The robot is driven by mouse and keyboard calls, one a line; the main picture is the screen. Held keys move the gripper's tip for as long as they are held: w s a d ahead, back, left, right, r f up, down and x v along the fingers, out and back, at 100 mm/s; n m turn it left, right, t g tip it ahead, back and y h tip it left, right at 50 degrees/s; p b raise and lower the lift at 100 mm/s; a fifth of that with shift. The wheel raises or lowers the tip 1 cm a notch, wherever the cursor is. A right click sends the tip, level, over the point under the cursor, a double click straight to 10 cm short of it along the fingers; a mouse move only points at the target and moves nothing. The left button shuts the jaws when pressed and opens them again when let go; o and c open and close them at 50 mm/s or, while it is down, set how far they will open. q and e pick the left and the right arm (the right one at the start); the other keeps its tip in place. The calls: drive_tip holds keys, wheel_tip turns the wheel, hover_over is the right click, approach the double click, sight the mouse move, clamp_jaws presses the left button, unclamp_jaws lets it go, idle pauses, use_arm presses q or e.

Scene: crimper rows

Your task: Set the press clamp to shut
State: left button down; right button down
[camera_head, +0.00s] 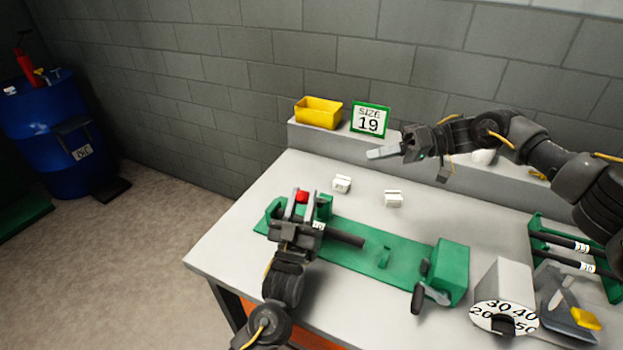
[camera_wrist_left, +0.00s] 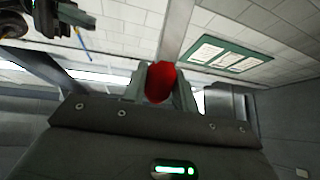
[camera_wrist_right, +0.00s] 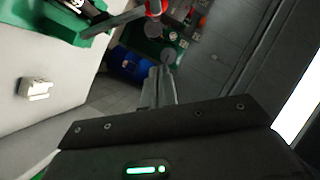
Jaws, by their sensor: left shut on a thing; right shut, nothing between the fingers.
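The press clamp is on a green press base (camera_head: 375,262) on the table. Its red knob (camera_head: 302,196) is at the left end of the base. My left gripper (camera_head: 302,204) is shut on this knob, which shows between the fingers in the left wrist view (camera_wrist_left: 160,82). A grey lever bar (camera_wrist_left: 176,30) runs from the knob. A dark rod (camera_head: 345,238) lies at the clamp; its left end is hidden by my gripper. My right gripper (camera_head: 383,153) is shut and empty, above the table's back; the knob also shows in its view (camera_wrist_right: 155,7).
Two small white blocks (camera_head: 342,184) (camera_head: 393,198) lie behind the base. A yellow bin (camera_head: 318,113) and a "SIZE 19" sign (camera_head: 369,120) stand on the back ledge. A numbered dial (camera_head: 505,317) and a green rack of dark rods (camera_head: 540,232) are at the right.

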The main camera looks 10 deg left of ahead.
drive_tip(key=a+r+n+h, duration=0.1)
drive_tip(key=a+r+h, duration=0.1)
drive_tip(key=a, duration=0.5)
drive_tip(key=shift+s+r+g+h, duration=0.3)
drive_tip(key=shift+r+h, duration=0.1)
drive_tip(key=s+a+f, duration=0.1)
drive_tip(key=a+f, duration=0.1)
drive_tip(key=s+a+f, duration=0.1)
drive_tip(key=a+f, duration=0.1)
drive_tip(key=a, duration=0.1)
drive_tip(key=s+a+f, duration=0.1)
drive_tip(key=a+f, duration=0.1)
drive_tip(key=shift+s+a+f, duration=0.3)
drive_tip(key=shift+s+a, duration=0.05)
drive_tip(key=shift+s, duration=0.05)
drive_tip(key=shift+s+d+f, duration=0.1)
drive_tip(key=shift+s+f, duration=0.3)
drive_tip(key=shift+s, duration=0.05)
